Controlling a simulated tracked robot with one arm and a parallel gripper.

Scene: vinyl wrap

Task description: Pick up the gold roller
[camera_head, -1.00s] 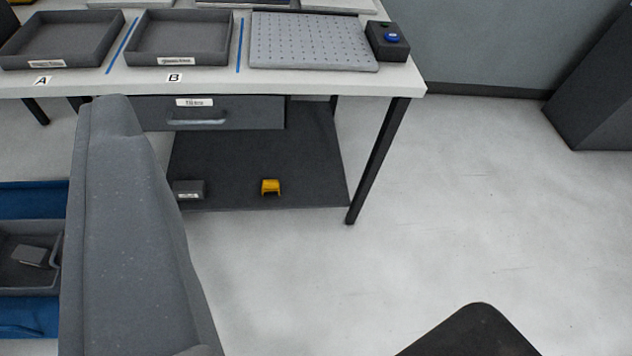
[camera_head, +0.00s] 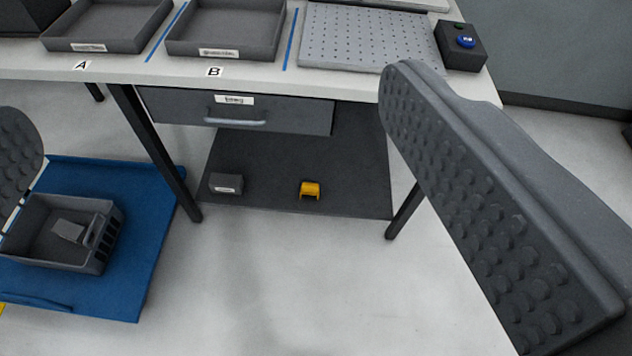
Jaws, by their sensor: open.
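A small yellow-gold piece (camera_head: 310,189) with a notched underside sits on the dark lower shelf under the workbench; it is the only gold-coloured piece I see there, and I cannot tell if it is the roller. My gripper (camera_head: 208,105) is open and empty. Its right finger, with a studded inner pad, reaches up across the right side, and only part of its left finger shows at the left edge. The gold piece appears between the fingers in the picture, well beyond them.
A grey box (camera_head: 227,184) stands left of the gold piece. Above is a shut drawer (camera_head: 240,111); bench legs flank the shelf. The benchtop (camera_head: 258,75) holds trays A and B, a perforated board (camera_head: 370,37) and a button box (camera_head: 462,47). A grey crate (camera_head: 98,246) rests on a blue platform (camera_head: 148,225).

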